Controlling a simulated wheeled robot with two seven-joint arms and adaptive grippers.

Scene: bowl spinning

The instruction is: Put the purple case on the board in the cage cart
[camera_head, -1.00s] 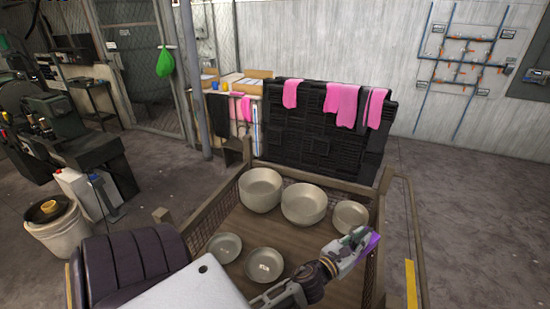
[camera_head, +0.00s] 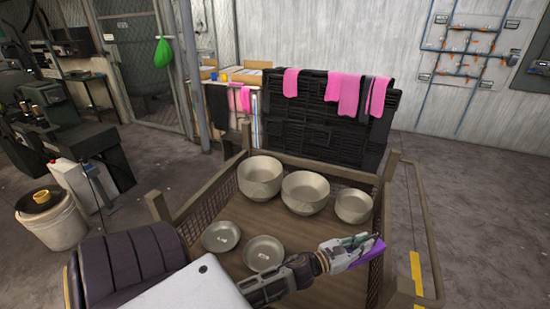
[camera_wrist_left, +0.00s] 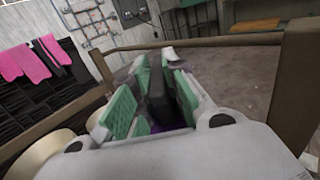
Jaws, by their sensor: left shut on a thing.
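The purple case (camera_head: 366,257) is held in my left gripper (camera_head: 360,243) above the right side of the cage cart (camera_head: 392,200). The brown board (camera_head: 290,226) forms the cart's floor. In the left wrist view the fingers of my left gripper (camera_wrist_left: 155,95) are closed around a dark, flat thing, with a little purple (camera_wrist_left: 158,127) showing low between them. The gripper hides most of the case. I cannot tell the exact gap between case and board. My right gripper is not in view.
Several grey bowls stand on the board, including a tall one (camera_head: 260,178), a wide one (camera_head: 305,193) and a small one (camera_head: 353,206). Two shallow bowls (camera_head: 221,237) (camera_head: 264,253) sit nearer me. The cart's corner post (camera_wrist_left: 297,80) and rail are close. Bare board lies between bowls.

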